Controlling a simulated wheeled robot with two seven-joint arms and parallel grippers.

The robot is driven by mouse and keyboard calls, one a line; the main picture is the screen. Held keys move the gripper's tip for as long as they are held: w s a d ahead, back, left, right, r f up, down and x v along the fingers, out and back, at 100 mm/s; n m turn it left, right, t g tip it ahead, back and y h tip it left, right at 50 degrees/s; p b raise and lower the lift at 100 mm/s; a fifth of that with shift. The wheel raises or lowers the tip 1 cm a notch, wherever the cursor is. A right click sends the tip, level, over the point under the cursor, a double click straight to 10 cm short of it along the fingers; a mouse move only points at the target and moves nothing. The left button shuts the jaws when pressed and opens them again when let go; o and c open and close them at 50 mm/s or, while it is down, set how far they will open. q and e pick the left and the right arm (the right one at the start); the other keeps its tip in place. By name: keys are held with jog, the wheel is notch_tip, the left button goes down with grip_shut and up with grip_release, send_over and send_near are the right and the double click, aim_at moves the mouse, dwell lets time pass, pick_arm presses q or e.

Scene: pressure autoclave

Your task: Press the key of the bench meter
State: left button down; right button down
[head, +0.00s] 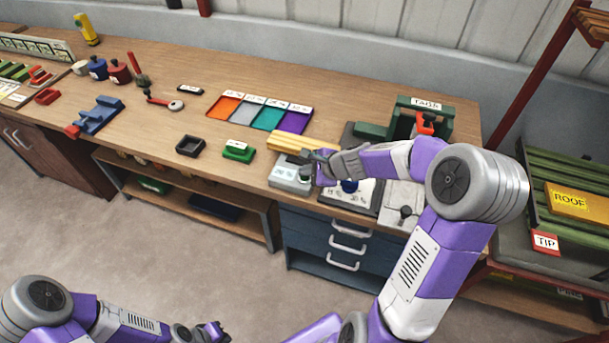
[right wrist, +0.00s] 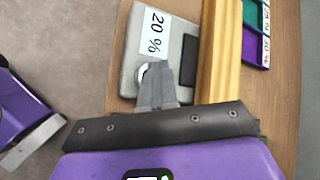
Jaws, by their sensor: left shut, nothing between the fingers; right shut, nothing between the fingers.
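The bench meter is a grey box (head: 286,176) near the front edge of the bench, left of my right gripper. In the right wrist view the grey box (right wrist: 133,72) bears a white label reading "20 %" (right wrist: 153,33) and a dark panel. A round pale key (right wrist: 143,70) on it is partly hidden by my fingertips. My right gripper (head: 308,158) is shut and empty; its tips (right wrist: 160,68) overlap the key, and I cannot tell whether they touch it. My left gripper (head: 215,330) is shut and empty, low in front of the bench.
A yellow ribbed block (head: 288,143) lies right behind the meter. A green box (head: 238,151) and a dark tray (head: 190,146) stand to its left. A dark board (head: 336,198) lies to its right. Coloured bins (head: 262,115) are further back.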

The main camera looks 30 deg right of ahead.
aim_at(307, 178)
dwell(0.3)
jog(key=shift+r+p, duration=0.8)
jog(key=shift+r, duration=0.05)
notch_tip(307, 178, up, 5)
jog(key=p, duration=0.4)
jog(key=shift+p, duration=0.3)
dwell(0.4)
